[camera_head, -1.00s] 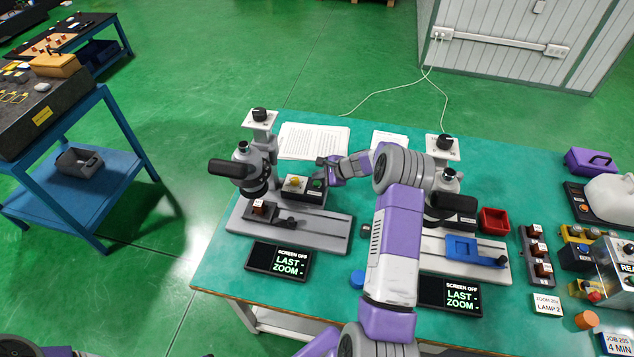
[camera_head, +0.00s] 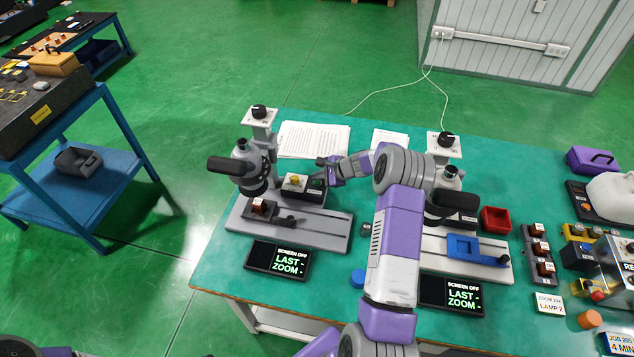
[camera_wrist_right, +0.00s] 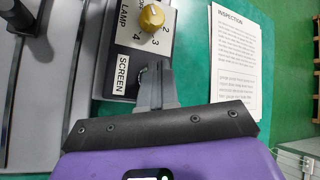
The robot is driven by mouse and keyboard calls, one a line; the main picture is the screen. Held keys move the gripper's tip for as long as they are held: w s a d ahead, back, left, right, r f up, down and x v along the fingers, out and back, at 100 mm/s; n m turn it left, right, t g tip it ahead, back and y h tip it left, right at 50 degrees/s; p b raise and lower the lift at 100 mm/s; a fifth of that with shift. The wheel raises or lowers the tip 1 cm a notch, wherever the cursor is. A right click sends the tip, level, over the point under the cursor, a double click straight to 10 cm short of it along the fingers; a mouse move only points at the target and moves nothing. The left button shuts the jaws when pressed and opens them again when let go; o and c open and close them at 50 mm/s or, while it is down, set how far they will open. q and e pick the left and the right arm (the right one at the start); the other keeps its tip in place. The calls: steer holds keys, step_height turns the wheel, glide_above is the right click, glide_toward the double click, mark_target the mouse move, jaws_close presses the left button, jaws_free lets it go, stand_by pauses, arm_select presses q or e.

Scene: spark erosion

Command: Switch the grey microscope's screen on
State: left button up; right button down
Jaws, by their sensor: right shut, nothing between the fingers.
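The grey microscope (camera_head: 250,168) stands at the left of the green table on a grey base (camera_head: 318,228). Its display (camera_head: 277,259) in front reads "SCREEN OFF", "LAST -", "ZOOM -". Its control box (camera_head: 290,192) is behind the base, with a yellow lamp knob (camera_wrist_right: 152,16) and a label "SCREEN" (camera_wrist_right: 122,74). My right gripper (camera_wrist_right: 153,72) is shut and empty, its fingertips at the box's screen end beside that label. The fingers hide the screen button; I cannot tell whether they touch it. My left gripper is not in view.
A white microscope (camera_head: 450,190) with its own display (camera_head: 451,296) stands to the right, partly behind my right arm. Papers (camera_head: 313,140) lie behind the control box. A red tray (camera_head: 495,220), a blue cap (camera_head: 357,278) and lamp blocks (camera_head: 538,254) lie around.

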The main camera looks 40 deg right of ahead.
mark_target(319, 182)
steer(key=shift+f+b, duration=0.3)
steer(key=shift+b, duration=0.05)
stand_by(0.6)
steer(key=shift+r, duration=0.1)
steer(key=shift+r+p, duration=0.45)
steer(key=shift+r, duration=0.25)
steer(key=shift+r, duration=0.1)
step_height(319, 182, up, 6)
steer(key=p, duration=0.4)
stand_by(0.4)
